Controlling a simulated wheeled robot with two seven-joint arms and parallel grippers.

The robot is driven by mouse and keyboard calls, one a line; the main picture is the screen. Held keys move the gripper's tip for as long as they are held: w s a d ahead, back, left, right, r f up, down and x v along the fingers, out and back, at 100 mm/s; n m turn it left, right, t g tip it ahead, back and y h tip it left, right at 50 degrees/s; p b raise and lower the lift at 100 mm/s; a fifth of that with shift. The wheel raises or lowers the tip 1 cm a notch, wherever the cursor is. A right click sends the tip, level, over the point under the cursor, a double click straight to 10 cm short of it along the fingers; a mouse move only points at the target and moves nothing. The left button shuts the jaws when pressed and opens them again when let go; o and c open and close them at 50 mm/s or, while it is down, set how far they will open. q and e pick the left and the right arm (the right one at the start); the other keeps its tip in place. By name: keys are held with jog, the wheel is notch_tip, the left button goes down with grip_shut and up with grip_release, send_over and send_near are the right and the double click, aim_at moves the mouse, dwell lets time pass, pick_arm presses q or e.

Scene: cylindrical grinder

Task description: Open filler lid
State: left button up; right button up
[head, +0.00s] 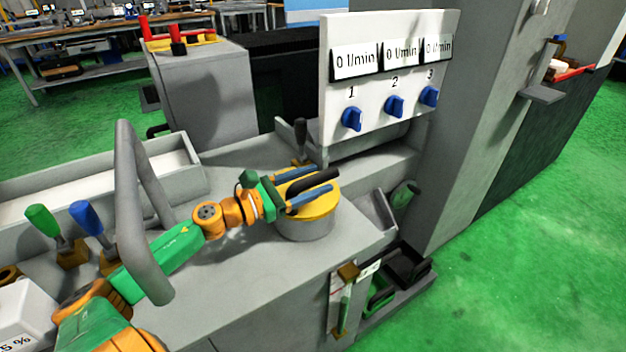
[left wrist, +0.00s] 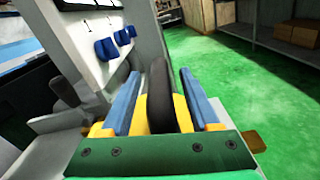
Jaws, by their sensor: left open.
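The filler lid (head: 312,207) is a yellow disc with a black bar handle (head: 313,181), on top of a grey cylindrical filler neck (head: 305,228). The lid sits flat on the neck. My left gripper (head: 318,187) reaches over the lid from the left, its two blue fingers spread on either side of the handle. In the left wrist view the black handle (left wrist: 161,95) stands between the open fingers (left wrist: 160,100), with a gap on each side. Yellow lid surface (left wrist: 181,112) shows around it. My right gripper is not in view.
A white panel (head: 387,112) with three blue knobs stands behind the lid. A black lever (head: 300,135) rises just behind it. A grey tubular handle (head: 142,215) stands beside my left forearm. Green and blue levers (head: 43,221) are at the left. Green floor is open at the right.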

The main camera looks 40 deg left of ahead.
pick_arm(q)
jog(key=shift+w, duration=0.1)
grip_shut()
jog(key=shift+d, duration=0.1)
dwell(1.3)
